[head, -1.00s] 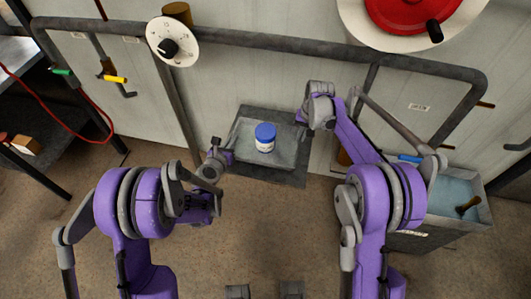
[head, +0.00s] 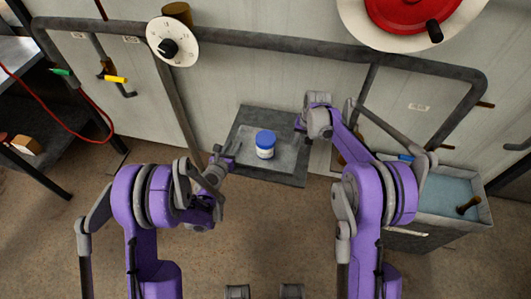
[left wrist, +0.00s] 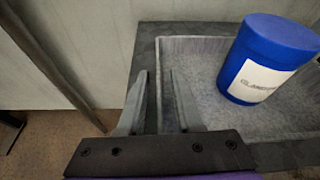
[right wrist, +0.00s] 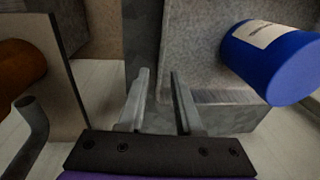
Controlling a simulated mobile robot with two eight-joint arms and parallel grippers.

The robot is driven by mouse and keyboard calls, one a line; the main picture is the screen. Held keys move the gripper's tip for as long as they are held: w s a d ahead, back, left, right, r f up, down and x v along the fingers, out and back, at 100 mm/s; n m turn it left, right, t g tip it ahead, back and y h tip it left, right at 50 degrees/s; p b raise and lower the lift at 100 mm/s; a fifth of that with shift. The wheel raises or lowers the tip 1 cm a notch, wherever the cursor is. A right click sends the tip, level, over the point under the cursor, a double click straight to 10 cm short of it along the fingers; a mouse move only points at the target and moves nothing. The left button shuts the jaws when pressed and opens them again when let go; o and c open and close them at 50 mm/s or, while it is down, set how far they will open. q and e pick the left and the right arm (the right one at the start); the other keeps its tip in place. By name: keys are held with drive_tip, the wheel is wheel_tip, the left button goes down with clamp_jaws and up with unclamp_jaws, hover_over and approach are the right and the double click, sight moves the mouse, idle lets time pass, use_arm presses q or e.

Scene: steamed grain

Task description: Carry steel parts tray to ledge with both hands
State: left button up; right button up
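The steel parts tray (head: 288,160) is a shallow grey tray standing on a darker grey slab (head: 257,113) by the wall. A jar (head: 265,150) with a blue lid stands inside it, and it shows large in the left wrist view (left wrist: 268,62) and right wrist view (right wrist: 272,58). My left gripper (head: 231,154) is open at the tray's left side, its fingers (left wrist: 158,100) beside and over the left wall. My right gripper (head: 303,124) is open at the right side, its fingers (right wrist: 160,95) pointing down near the tray's edge. Whether either touches the wall is unclear.
A grey pipe rail (head: 260,39) runs along the wall above, with a post on each side of the slab. A white dial (head: 172,41) and red wheel (head: 410,12) are higher up. A water-filled basin (head: 445,192) stands right. The floor in front is clear.

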idle(0.4)
drive_tip(key=shift+r, duration=0.25)
use_arm(q)
drive_tip(key=v, duration=1.2)
use_arm(e)
wheel_tip(320, 180, up, 11)
drive_tip(key=s+d, duration=0.1)
drive_tip(key=shift+d+r, duration=0.15)
drive_tip(key=shift+r, duration=0.05)
